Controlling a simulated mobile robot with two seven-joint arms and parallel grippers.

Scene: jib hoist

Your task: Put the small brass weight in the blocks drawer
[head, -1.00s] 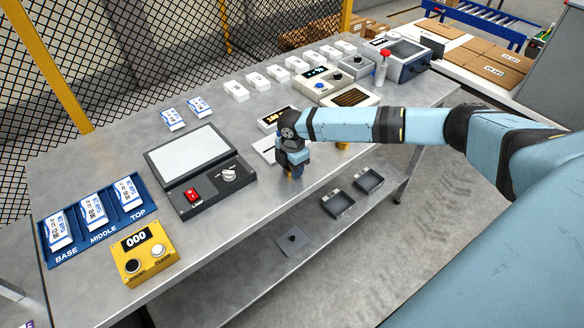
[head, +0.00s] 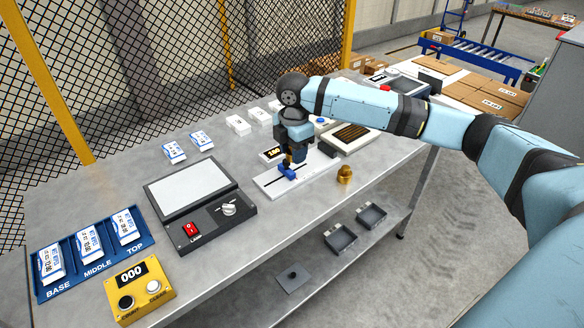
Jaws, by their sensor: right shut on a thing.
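My right gripper (head: 288,162) points down over a white measuring device (head: 268,183) in the middle of the bench. It is shut on a small brass piece (head: 287,160), seemingly the small brass weight, mostly hidden by the fingers. A blue part (head: 288,173) of the device is just below the gripper; I cannot tell whether they touch. A larger brass weight (head: 344,175) stands upright on the bench to the right, apart from the gripper. No drawer is labelled as the blocks drawer. My left gripper is out of view.
A black control box (head: 205,228), yellow counter (head: 140,290) and blue holder (head: 88,280) stand left. The bench's front strip is largely clear.

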